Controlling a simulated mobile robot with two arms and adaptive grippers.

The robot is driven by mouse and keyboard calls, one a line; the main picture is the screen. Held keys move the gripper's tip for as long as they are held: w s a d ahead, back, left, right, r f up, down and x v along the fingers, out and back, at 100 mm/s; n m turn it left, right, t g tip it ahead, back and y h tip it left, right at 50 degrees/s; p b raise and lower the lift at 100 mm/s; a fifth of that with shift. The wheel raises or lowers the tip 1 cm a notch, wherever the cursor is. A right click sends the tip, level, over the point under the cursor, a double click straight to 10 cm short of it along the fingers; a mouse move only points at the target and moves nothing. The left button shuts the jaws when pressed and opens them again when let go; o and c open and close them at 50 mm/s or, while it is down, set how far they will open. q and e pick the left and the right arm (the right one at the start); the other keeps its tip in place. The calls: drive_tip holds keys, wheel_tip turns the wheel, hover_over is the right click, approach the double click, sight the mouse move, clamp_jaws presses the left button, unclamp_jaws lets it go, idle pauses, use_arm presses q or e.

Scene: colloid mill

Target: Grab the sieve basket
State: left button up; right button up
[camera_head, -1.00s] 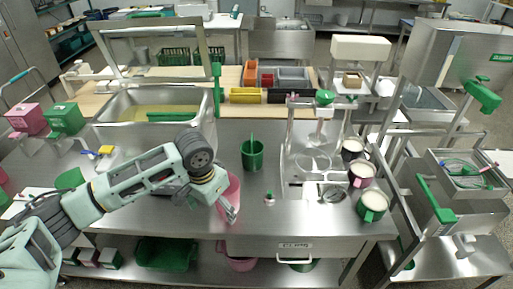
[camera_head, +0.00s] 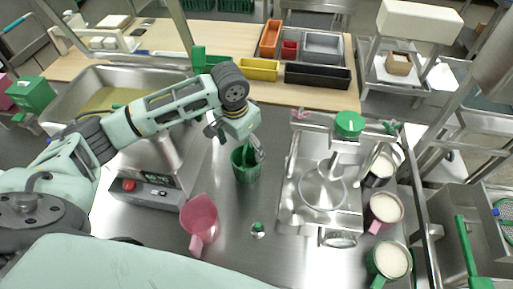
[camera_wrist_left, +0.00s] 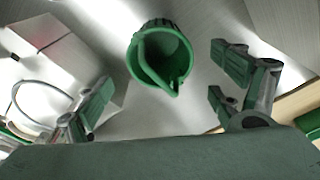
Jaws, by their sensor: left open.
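The likely sieve basket is a green cup-shaped container (camera_head: 245,168) with a green upright piece rising from it. It stands on the steel table, left of the steel mill stand. My left gripper (camera_head: 236,142) is open and empty, just above and behind it, and partly covers its top. In the left wrist view the green container (camera_wrist_left: 149,62) shows from above, ahead of and between the spread fingers of my left gripper (camera_wrist_left: 160,88). I see no contact, and cannot make out any mesh. My right gripper is not in view.
A pink jug (camera_head: 199,217) stands to the front left, near a scale (camera_head: 147,192). A small green-topped item (camera_head: 258,230) lies in front. The mill stand (camera_head: 322,190) is to the right, with several cream-filled jugs (camera_head: 384,208) beyond. A steel sink (camera_head: 77,86) is at left.

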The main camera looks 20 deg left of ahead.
sight(247, 158)
use_arm(q)
wheel_tip(247, 158, down, 2)
drive_tip(key=shift+d+p, duration=0.15)
drive_tip(key=shift+p, duration=0.15)
drive_tip(key=shift+f, duration=0.4)
drive_tip(key=f, duration=0.1)
drive_tip(key=f+p, duration=0.1)
drive_tip(key=f, duration=0.2)
drive_tip(key=shift+w+d+f+p, duration=0.1)
drive_tip(key=shift+w+f+p, duration=0.1)
drive_tip(key=shift+w+p, duration=0.15)
drive_tip(key=shift+f, duration=0.15)
drive_tip(key=c, duration=1.1)
drive_tip(key=shift+c, duration=0.4)
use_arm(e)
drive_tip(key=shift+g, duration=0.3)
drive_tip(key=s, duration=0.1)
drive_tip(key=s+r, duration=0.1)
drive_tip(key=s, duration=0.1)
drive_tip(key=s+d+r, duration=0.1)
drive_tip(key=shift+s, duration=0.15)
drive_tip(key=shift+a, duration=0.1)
